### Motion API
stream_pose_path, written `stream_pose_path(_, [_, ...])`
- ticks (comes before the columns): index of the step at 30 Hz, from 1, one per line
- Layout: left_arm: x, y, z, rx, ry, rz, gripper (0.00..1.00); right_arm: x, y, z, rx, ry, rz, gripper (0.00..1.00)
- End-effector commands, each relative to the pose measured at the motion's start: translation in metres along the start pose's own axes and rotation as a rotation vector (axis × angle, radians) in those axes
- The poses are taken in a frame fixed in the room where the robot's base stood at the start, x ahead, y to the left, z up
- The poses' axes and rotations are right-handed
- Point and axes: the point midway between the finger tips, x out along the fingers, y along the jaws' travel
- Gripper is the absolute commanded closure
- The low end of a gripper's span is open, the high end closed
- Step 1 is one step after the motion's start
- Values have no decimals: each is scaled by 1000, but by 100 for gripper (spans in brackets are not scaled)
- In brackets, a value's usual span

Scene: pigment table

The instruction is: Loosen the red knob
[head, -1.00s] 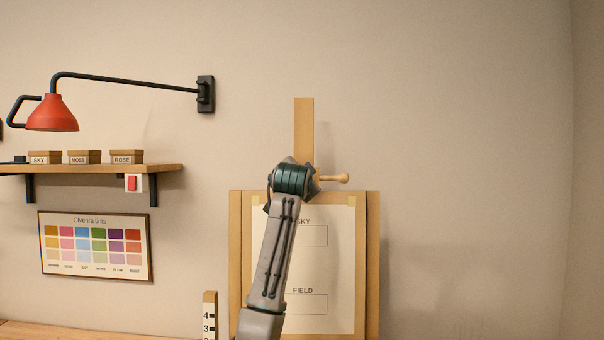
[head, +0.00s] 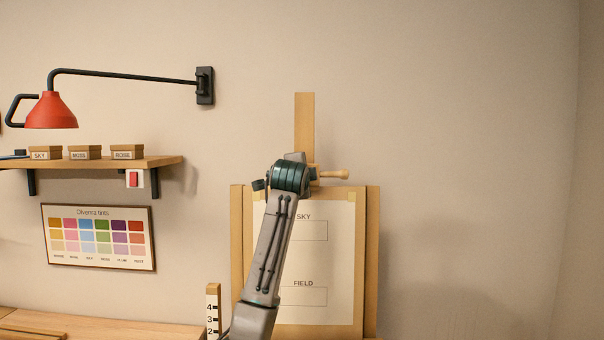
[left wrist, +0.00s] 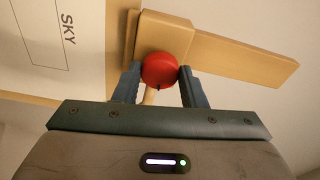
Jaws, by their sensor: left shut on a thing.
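The red knob (left wrist: 162,70) is round and sits at the top of the easel, against its wooden clamp block. In the left wrist view my left gripper (left wrist: 159,74) has one finger on each side of the knob and is shut on it. In the head view my left arm hides the knob and the fingers. The easel's mast (head: 304,125) rises behind my wrist. A pale wooden handle (head: 333,174) sticks out to the right of my wrist. My right gripper is in neither view.
A sheet (head: 342,260) marked SKY and FIELD is on the easel board. A shelf (head: 100,163) with small labelled boxes, a red lamp (head: 52,111) and a tint chart (head: 98,237) are on the left. The wall right of the easel is clear.

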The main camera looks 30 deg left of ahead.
Motion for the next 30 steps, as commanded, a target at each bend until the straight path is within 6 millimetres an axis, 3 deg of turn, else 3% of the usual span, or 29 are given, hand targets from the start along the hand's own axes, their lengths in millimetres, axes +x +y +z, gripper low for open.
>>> stream_pose_path(12, [0, -1, 0, 5, 0, -2, 85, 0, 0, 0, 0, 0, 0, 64])
stream_pose_path(13, [0, -1, 0, 5, 0, -2, 57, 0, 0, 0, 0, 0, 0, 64])
stream_pose_path(15, [0, -1, 0, 4, 0, -1, 43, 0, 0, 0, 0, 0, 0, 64])
stream_pose_path(16, [0, -1, 0, 4, 0, -1, 41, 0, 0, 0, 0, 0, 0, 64])
stream_pose_path(25, [-2, 0, 0, 4, 0, -1, 41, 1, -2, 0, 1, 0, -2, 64])
stream_pose_path(30, [-22, 3, 0, 4, 1, -5, 41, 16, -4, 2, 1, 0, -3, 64])
